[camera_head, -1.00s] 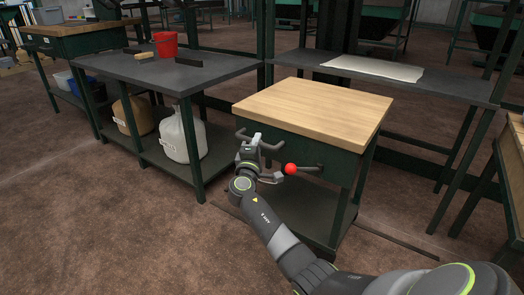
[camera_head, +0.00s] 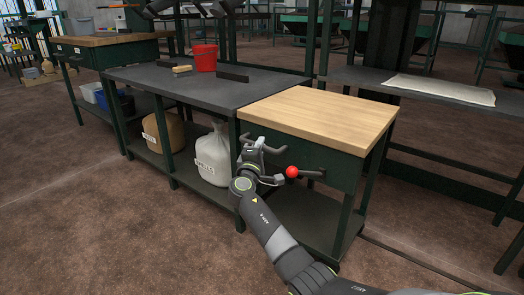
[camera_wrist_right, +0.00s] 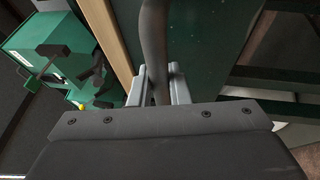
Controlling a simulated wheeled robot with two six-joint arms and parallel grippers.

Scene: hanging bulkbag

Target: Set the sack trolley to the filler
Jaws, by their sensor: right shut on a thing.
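The sack trolley (camera_head: 318,115) has a light wooden top, a dark green body and a low shelf. A red-ball lever (camera_head: 292,172) sits on its near side. My right gripper (camera_head: 258,146) is at that side, shut on a dark handle bar. In the right wrist view the bar (camera_wrist_right: 155,45) runs between the two grey fingers (camera_wrist_right: 160,88). The trolley's left edge appears close against the grey bench (camera_head: 190,84); I cannot tell if they touch. I cannot surely identify the filler; dark clamp-like parts (camera_head: 185,8) show above the bench.
A red bucket (camera_head: 205,57) and dark blocks stand on the bench. A white sack (camera_head: 213,155) and a brown sack (camera_head: 163,132) are on its lower shelf. A shelf with a pale sheet (camera_head: 440,89) is behind right. Brown floor is open at front left.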

